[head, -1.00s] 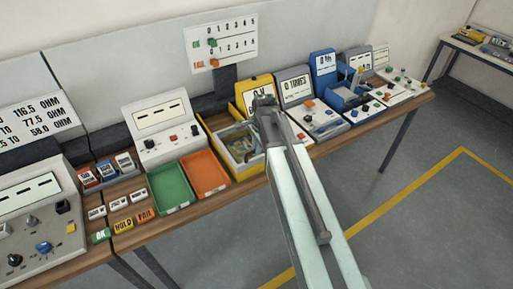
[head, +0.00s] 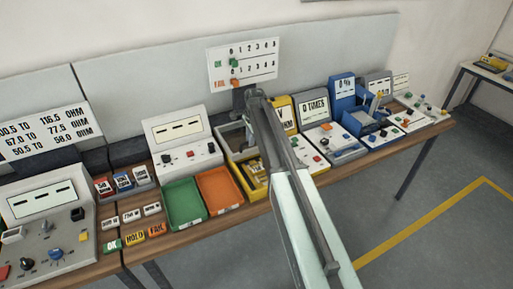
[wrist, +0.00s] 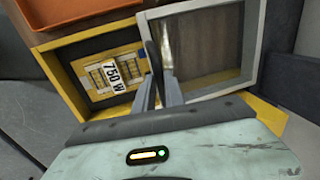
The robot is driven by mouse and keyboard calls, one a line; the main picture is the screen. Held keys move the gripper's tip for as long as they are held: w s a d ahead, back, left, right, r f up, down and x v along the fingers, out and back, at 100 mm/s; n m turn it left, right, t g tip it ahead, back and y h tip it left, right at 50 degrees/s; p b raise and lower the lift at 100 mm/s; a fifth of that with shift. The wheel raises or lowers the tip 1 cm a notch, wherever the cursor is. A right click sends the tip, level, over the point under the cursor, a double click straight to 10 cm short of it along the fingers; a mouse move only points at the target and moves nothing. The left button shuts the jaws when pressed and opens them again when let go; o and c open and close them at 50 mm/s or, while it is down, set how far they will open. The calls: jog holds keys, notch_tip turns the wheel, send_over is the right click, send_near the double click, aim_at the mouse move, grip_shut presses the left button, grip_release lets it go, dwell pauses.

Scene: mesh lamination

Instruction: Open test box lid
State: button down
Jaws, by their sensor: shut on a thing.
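The yellow test box (head: 249,184) stands on the bench right of the orange tray. In the wrist view the box (wrist: 60,75) shows a yellow part marked 750 W (wrist: 113,73) inside. Its grey-framed lid with a see-through panel (wrist: 205,50) is swung aside, towards the back of the bench; the lid also shows in the head view (head: 232,137). My gripper (wrist: 160,65) is shut on the lid's near edge, beside the box opening. In the head view my arm hides the fingertips and part of the box.
The orange tray (head: 219,187) and green tray (head: 184,204) stand close on the left. A grey meter panel (head: 183,140) stands behind them. A 0 TIMES unit (head: 318,122) and blue devices crowd the right. A score board (head: 243,62) stands behind.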

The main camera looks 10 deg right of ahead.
jog(key=shift+w+a, duration=0.35)
jog(key=shift+w, duration=0.5)
jog(key=c, duration=1.4)
grip_release()
jog(key=r+p, duration=0.2)
jog(key=s+r+p, duration=0.1)
jog(key=r+p, duration=0.5)
jog(key=shift+s+d, duration=0.3)
jog(key=shift+f, duration=0.15)
jog(key=shift+f+b, duration=0.1)
jog(key=shift+b, duration=0.2)
